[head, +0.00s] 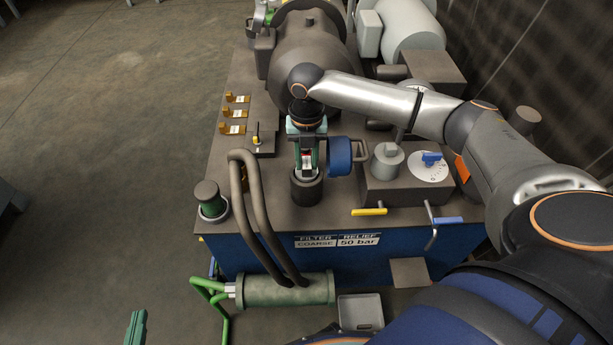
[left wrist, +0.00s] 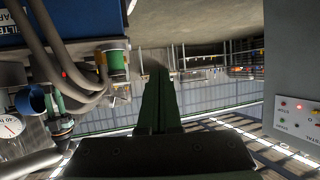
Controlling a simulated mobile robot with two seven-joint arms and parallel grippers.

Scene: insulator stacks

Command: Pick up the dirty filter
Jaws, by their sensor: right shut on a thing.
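My right gripper (head: 308,162) points down over a black round housing (head: 306,190) on the machine's top, its green fingers shut on a small part with pale and red patches. This part looks to be the dirty filter (head: 307,158), mostly hidden by the fingers, and its lower end is at the housing's mouth. I cannot tell whether it is clear of the housing. My left gripper (head: 135,328) is at the bottom left, away from the machine, over the floor. In the left wrist view its green fingers (left wrist: 160,100) lie together, with nothing seen between them.
A blue cap (head: 340,156) is close right of the right gripper. Dark hoses (head: 257,215) arch over the front edge to a green cylinder (head: 285,290). A green jar (head: 211,202) stands at the left corner. A dial (head: 430,167) sits at right. The left floor is clear.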

